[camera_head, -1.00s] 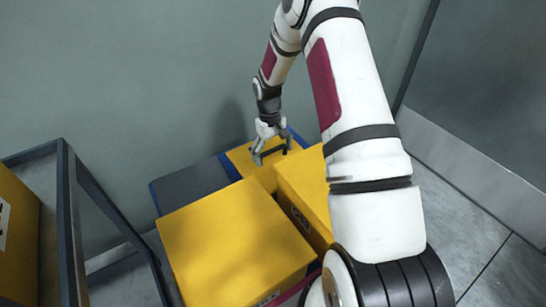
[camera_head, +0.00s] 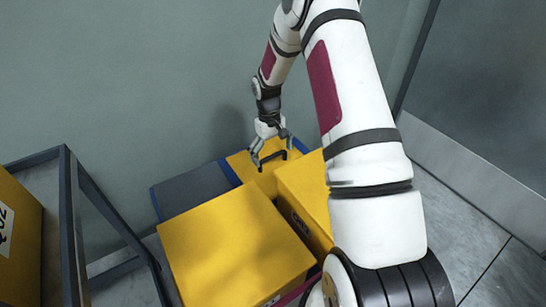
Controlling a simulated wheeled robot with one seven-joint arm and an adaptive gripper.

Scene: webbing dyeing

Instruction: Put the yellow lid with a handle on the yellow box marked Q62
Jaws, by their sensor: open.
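The yellow lid (camera_head: 240,163) with a dark handle (camera_head: 273,156) lies at the back, against the wall, on top of a box or stack that is mostly hidden. My gripper (camera_head: 270,149) is open just above and around the handle, its fingers apart; whether they touch it I cannot tell. I cannot read Q62 for certain on any box. A yellow box (camera_head: 302,190) in the middle has a dark, unreadable mark on its side. A large yellow box (camera_head: 235,245) in front has a label cut off at the bottom edge.
A grey top with a blue edge (camera_head: 188,188) lies left of the lid. A dark metal rack (camera_head: 68,215) stands at the left, with a labelled yellow box (camera_head: 20,245) in it. My arm covers the right of the boxes. Bare floor (camera_head: 470,215) lies at the right.

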